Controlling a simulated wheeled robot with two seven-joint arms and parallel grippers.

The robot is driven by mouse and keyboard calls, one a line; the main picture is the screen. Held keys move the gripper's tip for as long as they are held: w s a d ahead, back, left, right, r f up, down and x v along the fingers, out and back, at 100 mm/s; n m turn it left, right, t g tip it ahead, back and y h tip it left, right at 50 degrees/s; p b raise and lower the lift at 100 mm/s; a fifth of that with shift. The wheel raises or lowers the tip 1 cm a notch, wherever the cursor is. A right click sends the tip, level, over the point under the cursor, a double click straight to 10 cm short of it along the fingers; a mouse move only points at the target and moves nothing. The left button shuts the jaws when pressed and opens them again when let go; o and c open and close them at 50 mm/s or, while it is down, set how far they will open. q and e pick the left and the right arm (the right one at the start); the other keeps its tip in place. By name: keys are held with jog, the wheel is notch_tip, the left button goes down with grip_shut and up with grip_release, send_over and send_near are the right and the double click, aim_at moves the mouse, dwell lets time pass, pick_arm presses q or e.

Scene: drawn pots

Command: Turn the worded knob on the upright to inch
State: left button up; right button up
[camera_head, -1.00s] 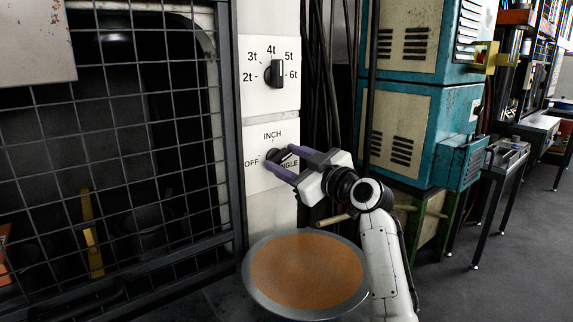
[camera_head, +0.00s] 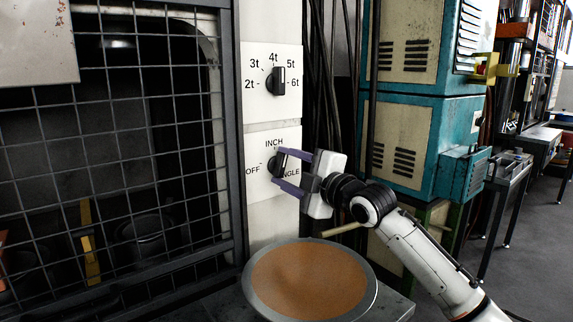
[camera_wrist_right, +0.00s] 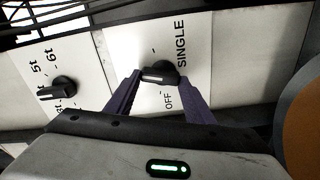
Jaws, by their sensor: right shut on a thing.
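The worded knob (camera_head: 277,164) is black and sits on a pale plate on the upright, with INCH above it, OFF at its left and SINGLE at its right, partly covered. My right gripper (camera_head: 279,168) is shut on this knob, one purple finger above and one below it. In the right wrist view the knob (camera_wrist_right: 160,72) sits between the fingertips. Its pale line points left, away from SINGLE and roughly towards the INCH side. The INCH word is hidden there, so exact alignment cannot be told. My left gripper is not in view.
A second knob (camera_head: 277,81) with tonnage marks is on the plate above. A wire mesh guard (camera_head: 130,160) stands at the left. Teal cabinets (camera_head: 425,130) stand at the right, behind my right arm.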

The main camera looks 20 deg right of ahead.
jog(key=shift+n+p, duration=0.45)
jog(key=shift+n, duration=0.35)
jog(key=shift+a+f+n+p, duration=0.1)
jog(key=shift+n+p, duration=0.4)
jog(key=shift+n, duration=0.1)
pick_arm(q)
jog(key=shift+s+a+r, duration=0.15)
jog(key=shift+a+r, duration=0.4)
pick_arm(e)
jog(key=shift+f+n, duration=0.1)
jog(key=shift+n, duration=0.2)
jog(key=o, duration=1.1)
jog(key=shift+c, duration=0.2)
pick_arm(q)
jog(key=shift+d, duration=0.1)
pick_arm(e)
jog(key=shift+s, duration=0.15)
